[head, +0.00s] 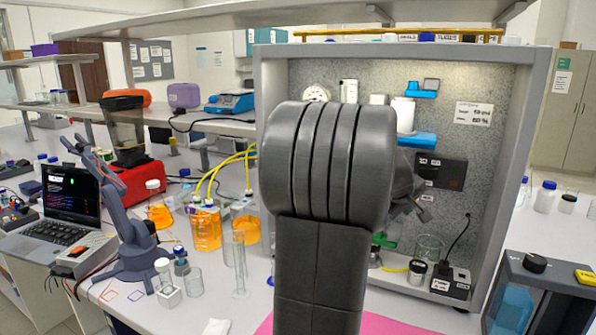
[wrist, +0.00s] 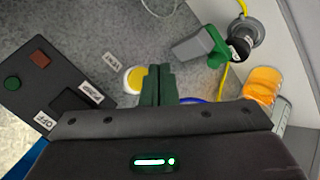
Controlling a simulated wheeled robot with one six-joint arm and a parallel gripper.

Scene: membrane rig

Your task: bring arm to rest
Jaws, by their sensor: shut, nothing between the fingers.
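My arm fills the middle of the head view, its thick grey link standing in front of the rig cabinet (head: 262,130). My gripper (wrist: 158,84) shows in the wrist view with its two dark green fingers together and nothing between them. The fingers are beside a round white and yellow piece (wrist: 135,79) near a "VENT" label; I cannot tell whether they touch it. In the head view the gripper is mostly hidden behind my arm.
In the wrist view a dark control box (wrist: 40,85) with green and red buttons is at left; a green-handled valve (wrist: 215,48) and an orange vessel (wrist: 262,84) are at right. In the head view glassware, a laptop (head: 68,205) and a small blue-grey arm (head: 130,225) crowd the left bench.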

